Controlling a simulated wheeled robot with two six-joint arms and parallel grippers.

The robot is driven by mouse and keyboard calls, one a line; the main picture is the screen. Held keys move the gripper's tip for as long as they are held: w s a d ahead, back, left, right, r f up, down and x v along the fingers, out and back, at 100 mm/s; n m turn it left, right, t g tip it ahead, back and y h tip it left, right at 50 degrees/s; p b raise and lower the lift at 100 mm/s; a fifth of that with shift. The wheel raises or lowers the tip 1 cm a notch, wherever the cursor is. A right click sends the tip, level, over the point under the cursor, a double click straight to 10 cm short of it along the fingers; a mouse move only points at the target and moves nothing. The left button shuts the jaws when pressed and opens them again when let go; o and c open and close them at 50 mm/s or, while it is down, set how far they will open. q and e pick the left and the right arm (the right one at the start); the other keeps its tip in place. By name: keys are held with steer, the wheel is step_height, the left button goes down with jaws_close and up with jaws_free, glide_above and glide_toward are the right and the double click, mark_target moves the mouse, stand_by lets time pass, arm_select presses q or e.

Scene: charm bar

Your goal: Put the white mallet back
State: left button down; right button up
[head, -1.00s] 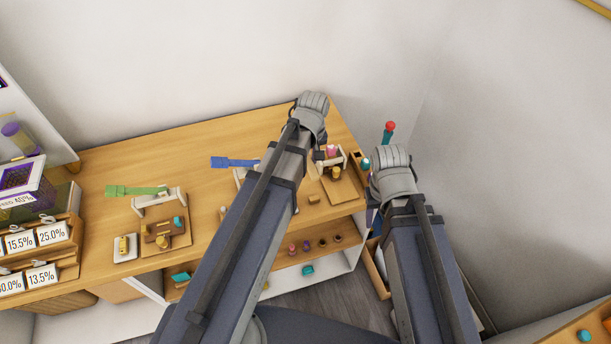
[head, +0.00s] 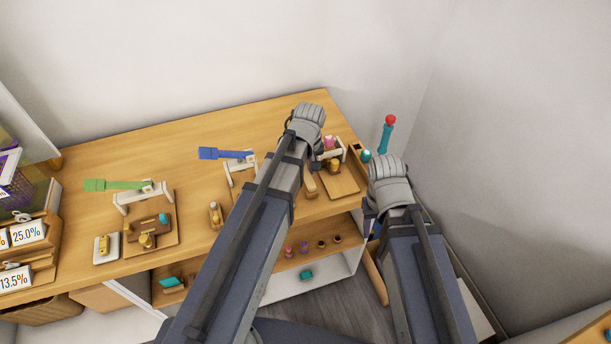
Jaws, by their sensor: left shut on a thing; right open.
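I cannot make out the white mallet in the head view. My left gripper (head: 313,152) is mostly hidden under its own wrist and forearm, above the right part of the wooden counter (head: 270,128). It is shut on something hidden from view. A small wooden piece (head: 310,187) shows just beside that forearm. A white stand (head: 341,153) with a pink item (head: 329,142) is close to the right of it, behind a wooden board (head: 342,184). My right gripper (head: 371,207) is open, off the counter's right end; its fingers are mostly hidden.
A blue strip (head: 222,154) and a green strip (head: 112,185) rest on white stands. A red-topped teal bottle (head: 387,135) stands at the right. Small pots sit on the lower shelf (head: 290,262).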

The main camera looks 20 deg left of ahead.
mark_target(307, 174)
arm_select(q)
steer(key=shift+f, duration=0.65)
steer(key=shift+r, duration=0.15)
arm_select(e)
steer(key=shift+f, duration=0.55)
arm_select(q)
steer(key=c, duration=1.1)
jaws_free()
steer(key=shift+f+b, duration=0.2)
steer(key=shift+b, duration=0.1)
steer(key=o, duration=0.4)
arm_select(e)
steer(key=shift+f, duration=0.15)
arm_select(q)
steer(key=shift+o, duration=0.2)
steer(key=shift+r, duration=0.1)
step_height(307, 174, up, 12)
steer(key=s+p, duration=0.1)
steer(key=p, duration=1.1)
steer(key=s+d+m+g, duration=0.1)
steer(key=s+d+m, duration=0.9)
steer(key=s, duration=0.3)
steer(key=shift+s+d+m, duration=0.15)
steer(key=shift+d+m, duration=0.1)
steer(key=shift+m, duration=0.05)
arm_select(e)
step_height(307, 174, up, 12)
